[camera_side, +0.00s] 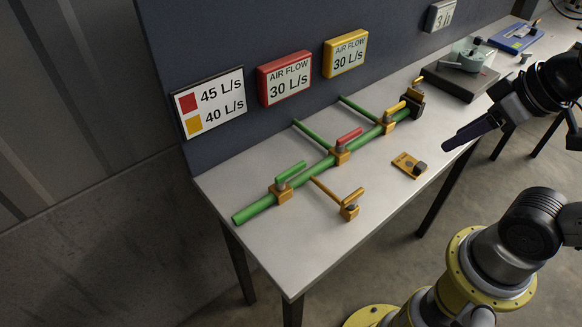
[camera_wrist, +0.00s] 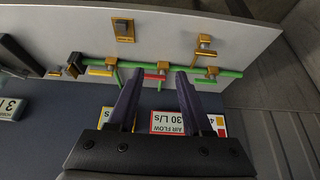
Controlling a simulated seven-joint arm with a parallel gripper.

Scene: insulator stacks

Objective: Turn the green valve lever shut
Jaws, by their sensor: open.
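The green lever (camera_side: 290,172) sits on an orange valve body (camera_side: 280,193) near the left end of the green pipe (camera_side: 253,209). It lies roughly parallel to the pipe. It also shows in the wrist view (camera_wrist: 201,81), just right of the fingers. My gripper (camera_side: 447,146) is open and empty, high at the right of the side view, well apart from the green lever. In the wrist view its two dark purple fingers (camera_wrist: 160,75) frame the red lever from above, without visible contact.
A red lever (camera_side: 349,136) and a yellow lever (camera_side: 396,108) sit on the same pipe. A branch valve with an orange handle (camera_side: 353,196) stands in front. A loose orange plate (camera_side: 408,164) lies on the table (camera_side: 300,262). Wall signs (camera_side: 284,78) hang behind.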

